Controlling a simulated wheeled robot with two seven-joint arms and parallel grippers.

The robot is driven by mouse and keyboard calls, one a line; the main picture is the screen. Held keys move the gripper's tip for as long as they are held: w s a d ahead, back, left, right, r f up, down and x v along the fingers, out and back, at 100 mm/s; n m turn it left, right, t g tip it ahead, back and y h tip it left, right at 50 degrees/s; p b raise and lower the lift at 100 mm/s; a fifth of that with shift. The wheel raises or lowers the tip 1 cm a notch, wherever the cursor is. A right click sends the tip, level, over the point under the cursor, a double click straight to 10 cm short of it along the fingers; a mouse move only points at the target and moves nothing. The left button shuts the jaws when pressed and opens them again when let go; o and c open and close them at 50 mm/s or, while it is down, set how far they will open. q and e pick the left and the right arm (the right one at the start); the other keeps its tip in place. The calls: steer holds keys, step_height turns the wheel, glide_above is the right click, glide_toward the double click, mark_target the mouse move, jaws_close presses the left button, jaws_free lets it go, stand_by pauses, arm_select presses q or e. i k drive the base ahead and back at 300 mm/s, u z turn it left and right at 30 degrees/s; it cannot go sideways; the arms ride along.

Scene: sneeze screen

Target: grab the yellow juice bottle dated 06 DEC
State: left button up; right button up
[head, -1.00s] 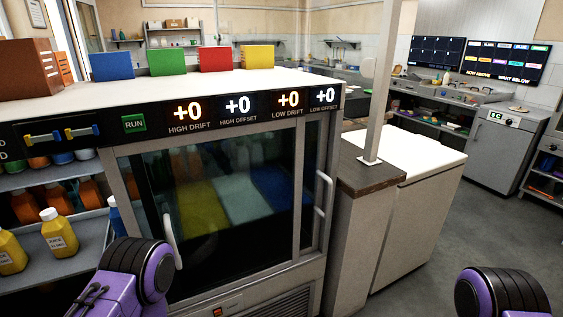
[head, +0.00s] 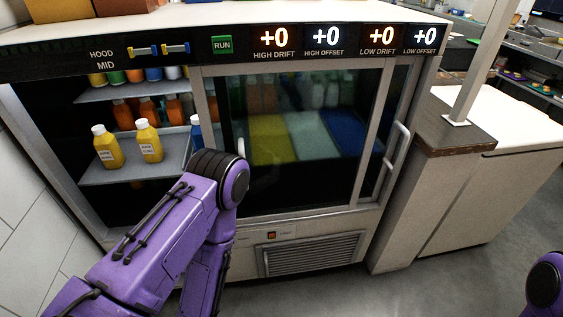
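Two yellow juice bottles with white caps stand on the lower shelf at the left of the open cooler in the head view. One is the left yellow bottle (head: 107,148) and the other is the right yellow bottle (head: 149,141). Both carry white labels, but the print is too small to read, so I cannot tell which is dated 06 DEC. My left arm reaches up in front of the cooler, right of the bottles; its gripper is not visible. Only a piece of my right arm shows at the lower right edge, and its gripper is out of view.
Orange bottles (head: 123,115) stand behind the yellow ones, and a blue bottle (head: 196,133) stands to their right, partly behind my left arm. A sliding glass door (head: 300,130) covers the cooler's right part. A counter with a post (head: 475,60) is to the right.

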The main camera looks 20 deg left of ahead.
mark_target(106, 143)
steer(key=u, duration=0.35)
steer(key=k, duration=0.8)
steer(key=u, duration=1.3)
steer(key=i, duration=0.5)
steer(key=z, duration=0.05)
